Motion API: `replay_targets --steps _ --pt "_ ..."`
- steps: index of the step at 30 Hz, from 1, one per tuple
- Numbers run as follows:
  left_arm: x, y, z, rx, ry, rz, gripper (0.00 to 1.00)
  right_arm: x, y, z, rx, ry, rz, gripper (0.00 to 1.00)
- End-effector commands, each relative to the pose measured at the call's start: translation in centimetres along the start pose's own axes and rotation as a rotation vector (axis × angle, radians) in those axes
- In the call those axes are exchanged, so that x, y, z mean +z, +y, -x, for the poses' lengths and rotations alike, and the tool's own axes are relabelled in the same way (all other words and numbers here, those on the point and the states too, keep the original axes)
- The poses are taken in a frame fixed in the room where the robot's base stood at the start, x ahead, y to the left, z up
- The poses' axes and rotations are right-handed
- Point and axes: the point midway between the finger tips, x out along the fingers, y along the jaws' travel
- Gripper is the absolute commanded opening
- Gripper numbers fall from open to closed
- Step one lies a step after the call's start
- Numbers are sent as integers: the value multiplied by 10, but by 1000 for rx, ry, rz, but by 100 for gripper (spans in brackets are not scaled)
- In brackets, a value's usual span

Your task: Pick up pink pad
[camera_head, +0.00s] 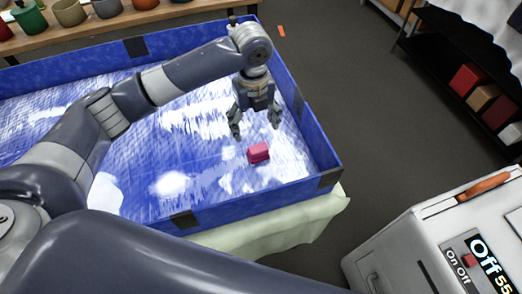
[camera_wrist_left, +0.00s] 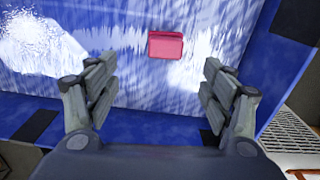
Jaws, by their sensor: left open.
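The pink pad (camera_head: 258,152) is a small pink block lying on the floor of a blue walled tray (camera_head: 325,165), near its right end. In the left wrist view the pad (camera_wrist_left: 166,45) lies beyond the fingertips, roughly centred between them. My left gripper (camera_head: 255,122) hangs above the tray, pointing down, just above and behind the pad in the head view. In the left wrist view the left gripper (camera_wrist_left: 160,80) has its fingers spread wide with nothing between them. My right gripper does not show in either view.
The tray's walls stand around the pad, with black patches at the corners. A shelf with pots (camera_head: 108,8) runs behind it. A white machine (camera_head: 440,245) stands at lower right, and a dark rack with boxes (camera_head: 468,78) at upper right. The tray floor around the pad is clear.

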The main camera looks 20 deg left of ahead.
Motion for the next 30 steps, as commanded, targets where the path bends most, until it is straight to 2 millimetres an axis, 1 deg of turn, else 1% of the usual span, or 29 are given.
replay_targets --steps 1,3,5,12,19,25,27,30 --pt "0 0 -8 0 0 0 75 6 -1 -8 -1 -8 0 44" --pt "0 0 -12 0 0 0 75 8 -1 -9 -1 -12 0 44" --pt "0 0 -18 1 2 0 75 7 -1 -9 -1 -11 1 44" --pt "0 0 -54 2 2 2 75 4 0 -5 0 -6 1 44" --pt "-2 -2 -71 1 1 0 75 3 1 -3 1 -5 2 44" --pt "-5 -5 -102 2 1 1 75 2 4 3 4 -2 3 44" --pt "-5 -5 -109 0 1 1 75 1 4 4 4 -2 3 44" --pt "-5 -5 -115 0 0 0 75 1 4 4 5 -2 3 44"
